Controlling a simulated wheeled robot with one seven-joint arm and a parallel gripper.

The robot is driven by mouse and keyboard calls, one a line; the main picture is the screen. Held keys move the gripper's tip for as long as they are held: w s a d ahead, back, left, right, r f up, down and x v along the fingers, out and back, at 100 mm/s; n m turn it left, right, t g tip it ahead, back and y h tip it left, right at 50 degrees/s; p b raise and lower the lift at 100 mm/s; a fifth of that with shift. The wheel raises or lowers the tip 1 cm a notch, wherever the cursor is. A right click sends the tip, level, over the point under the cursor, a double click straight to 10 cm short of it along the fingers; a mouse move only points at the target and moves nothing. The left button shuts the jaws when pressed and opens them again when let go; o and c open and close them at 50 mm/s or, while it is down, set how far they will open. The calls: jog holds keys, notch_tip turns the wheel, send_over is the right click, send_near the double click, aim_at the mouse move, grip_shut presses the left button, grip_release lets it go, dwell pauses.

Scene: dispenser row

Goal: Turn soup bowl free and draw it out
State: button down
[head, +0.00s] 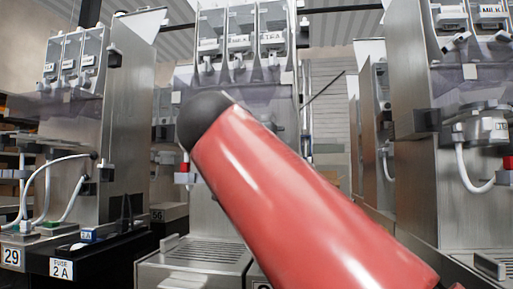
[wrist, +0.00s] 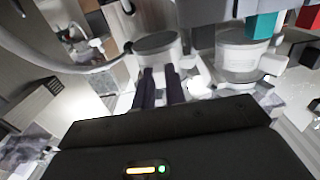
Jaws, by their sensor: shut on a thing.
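In the wrist view, the two dark fingers of my gripper (wrist: 161,72) are close together. They reach to a pale round bowl (wrist: 158,56) with a dark grey disc-shaped top and a hose at its left, which I take to be the soup bowl. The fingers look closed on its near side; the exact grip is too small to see. The bowl appears still at the dispenser, and whether it has turned or come loose cannot be told. In the head view, my red arm hides the gripper and the bowl.
A second clear bowl (wrist: 243,57) sits close on the right, below teal and red blocks (wrist: 260,25). In the head view, steel dispensers stand left (head: 130,150), middle (head: 215,215) and right (head: 415,185). A white hose (head: 462,168) hangs at the right one.

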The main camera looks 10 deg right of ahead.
jog(key=shift+s+a+f, duration=0.15)
jog(key=shift+s+a, duration=0.2)
jog(key=shift+a, duration=0.1)
jog(key=b+v, duration=0.1)
jog(key=v, duration=0.6)
jog(key=shift+a+r, duration=0.15)
jog(key=shift+r, duration=0.25)
dwell(0.6)
jog(key=v, duration=0.8)
jog(key=shift+d+f+b, duration=0.25)
jog(key=shift+b, duration=0.1)
dwell(0.6)
